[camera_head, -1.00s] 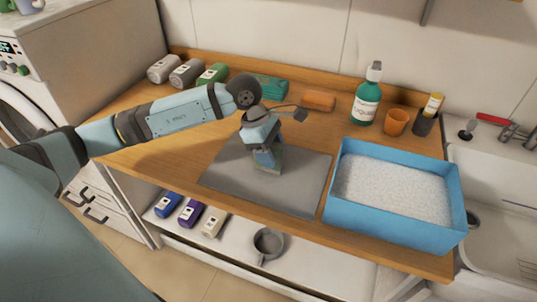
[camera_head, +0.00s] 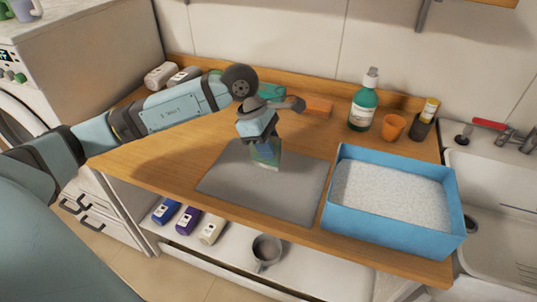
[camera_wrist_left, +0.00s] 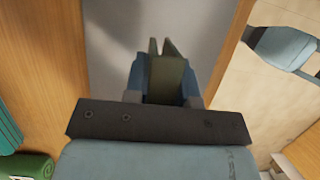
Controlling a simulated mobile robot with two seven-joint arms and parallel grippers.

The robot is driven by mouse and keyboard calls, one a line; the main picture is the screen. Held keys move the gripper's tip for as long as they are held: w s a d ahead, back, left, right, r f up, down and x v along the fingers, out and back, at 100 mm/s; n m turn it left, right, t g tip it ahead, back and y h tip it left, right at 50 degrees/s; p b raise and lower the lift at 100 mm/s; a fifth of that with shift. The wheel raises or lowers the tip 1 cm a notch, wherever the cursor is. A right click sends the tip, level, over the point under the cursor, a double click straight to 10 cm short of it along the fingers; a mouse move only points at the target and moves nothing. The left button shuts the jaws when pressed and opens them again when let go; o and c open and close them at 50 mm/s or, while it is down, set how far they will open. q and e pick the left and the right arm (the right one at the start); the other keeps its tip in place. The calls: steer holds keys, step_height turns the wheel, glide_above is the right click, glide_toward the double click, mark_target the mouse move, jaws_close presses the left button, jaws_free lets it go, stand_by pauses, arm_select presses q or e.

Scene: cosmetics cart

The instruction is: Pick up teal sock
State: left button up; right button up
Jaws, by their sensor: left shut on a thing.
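My left gripper (camera_head: 266,158) points down over the grey mat (camera_head: 225,182) on the wooden counter. It is shut on a green-teal folded piece, which looks like the teal sock (camera_head: 269,150). In the left wrist view the sock (camera_wrist_left: 168,82) looks olive green, with two flaps standing out between the blue fingers of the left gripper (camera_wrist_left: 165,72). The fingers hide part of it. It appears just above the mat, but the exact gap cannot be told. My right gripper is not in view.
Right of the mat stands a blue box (camera_head: 390,222) of white granules. Behind are a green bottle (camera_head: 363,106), an orange cup (camera_head: 392,126), an orange roll (camera_head: 318,106) and a folded teal cloth (camera_head: 271,91). A sink (camera_head: 497,185) lies at right. The lower shelf holds several bottles and a grey mug (camera_head: 266,250).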

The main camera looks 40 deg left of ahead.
arm_select(q)
step_height(320, 180, up, 16)
steer(key=shift+r, duration=0.15)
